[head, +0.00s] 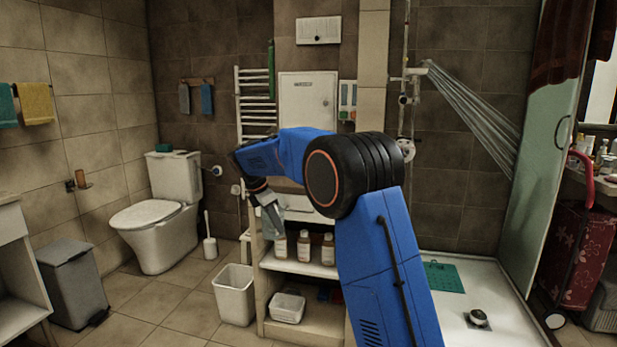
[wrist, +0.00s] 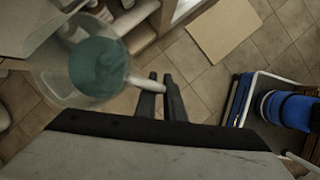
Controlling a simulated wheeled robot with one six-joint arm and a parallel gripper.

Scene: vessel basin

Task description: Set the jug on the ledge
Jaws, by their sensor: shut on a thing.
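The jug is see-through with a teal inside; it fills the upper left of the wrist view (wrist: 97,68). Its pale handle (wrist: 146,84) points right, towards my fingers. My gripper (wrist: 160,88) is shut on this handle. I cannot tell which surface is the ledge. A pale top (head: 303,215) shows partly behind my arm.
A white bin (head: 234,294) stands on the floor to the left, near a toilet (head: 158,215). A shower tray (head: 455,315) lies to the right.

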